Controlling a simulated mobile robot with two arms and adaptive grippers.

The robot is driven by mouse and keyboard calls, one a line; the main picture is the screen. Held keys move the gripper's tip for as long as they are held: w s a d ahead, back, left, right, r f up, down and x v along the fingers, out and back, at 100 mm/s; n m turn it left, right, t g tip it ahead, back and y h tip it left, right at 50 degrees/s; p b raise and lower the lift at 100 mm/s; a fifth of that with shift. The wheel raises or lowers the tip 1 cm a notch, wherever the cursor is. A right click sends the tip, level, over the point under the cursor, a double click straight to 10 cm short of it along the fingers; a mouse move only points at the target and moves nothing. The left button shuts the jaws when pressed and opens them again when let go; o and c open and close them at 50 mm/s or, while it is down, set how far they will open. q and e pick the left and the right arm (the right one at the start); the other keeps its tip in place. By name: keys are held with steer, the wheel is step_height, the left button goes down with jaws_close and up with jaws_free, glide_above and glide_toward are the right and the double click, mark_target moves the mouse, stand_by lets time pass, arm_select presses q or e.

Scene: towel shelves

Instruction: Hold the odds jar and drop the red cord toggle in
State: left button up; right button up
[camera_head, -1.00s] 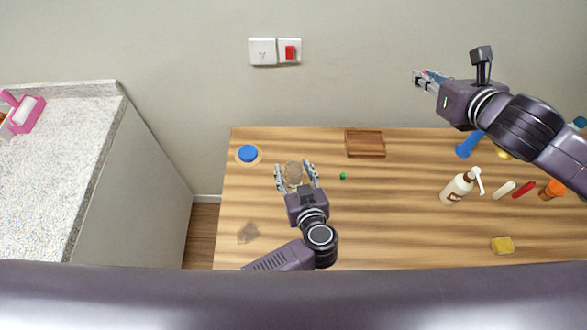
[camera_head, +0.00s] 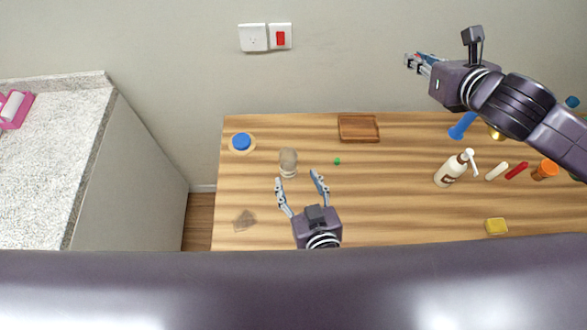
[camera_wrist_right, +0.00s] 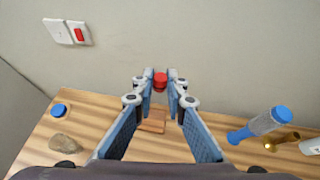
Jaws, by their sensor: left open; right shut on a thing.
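The odds jar (camera_head: 288,163), a small clear jar with brownish contents, stands upright on the wooden table in the head view. My left gripper (camera_head: 297,180) is open and empty on the near side of the jar, its fingertips just short of it. My right gripper (camera_head: 408,61) is raised high at the right, well away from the jar. In the right wrist view, my right gripper (camera_wrist_right: 160,84) is shut on the red cord toggle (camera_wrist_right: 160,79) at its fingertips. The toggle cannot be made out clearly in the head view.
A blue lid (camera_head: 241,142) lies left of the jar. A brown tray (camera_head: 358,128) and a small green piece (camera_head: 337,161) are to its right. A pump bottle (camera_head: 454,168), orange pot (camera_head: 545,170) and yellow sponge (camera_head: 496,226) stand further right. The table's middle is mostly clear.

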mark_target(290, 166)
arm_select(q)
steer(key=shift+s+d+r, duration=0.1)
steer(key=shift+s+r, duration=0.1)
steer(key=shift+s, duration=0.25)
steer(key=w+f+m, duration=0.1)
steer(key=w+m, duration=0.2)
steer(key=m, duration=0.9)
steer(key=w+a+f+m, duration=0.1)
steer(key=w+m, duration=0.3)
steer(key=m, duration=0.8)
steer(key=w+a+f+m, duration=0.1)
steer(key=w+f+m, duration=0.2)
steer(key=m, duration=0.9)
steer(key=shift+w+a+f, duration=0.15)
steer(key=shift+a+f, duration=0.1)
